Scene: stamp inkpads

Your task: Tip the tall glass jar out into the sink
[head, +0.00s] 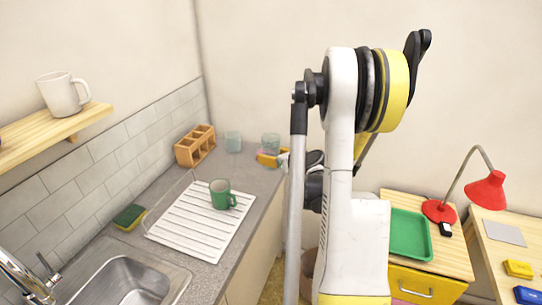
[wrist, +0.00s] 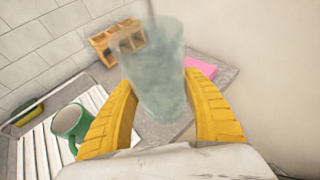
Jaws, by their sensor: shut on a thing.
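The tall glass jar (wrist: 155,75) is clear with a greenish tint and stands roughly upright between the yellow fingers in the wrist view. My gripper (head: 270,158) is shut on it. In the head view the jar (head: 271,141) shows at the far right end of the counter, partly hidden by the fingers. I cannot tell whether it touches the counter, and its contents are unclear. The steel sink (head: 135,283) is at the near left of the head view, well away from the jar.
A white drying rack (head: 190,228) with a green mug (head: 221,194) lies between jar and sink. A wooden organiser (head: 195,146) and another glass (head: 233,141) stand at the back. A sponge (head: 130,217) and tap (head: 25,280) are near the sink. Something pink (wrist: 200,66) lies behind the jar.

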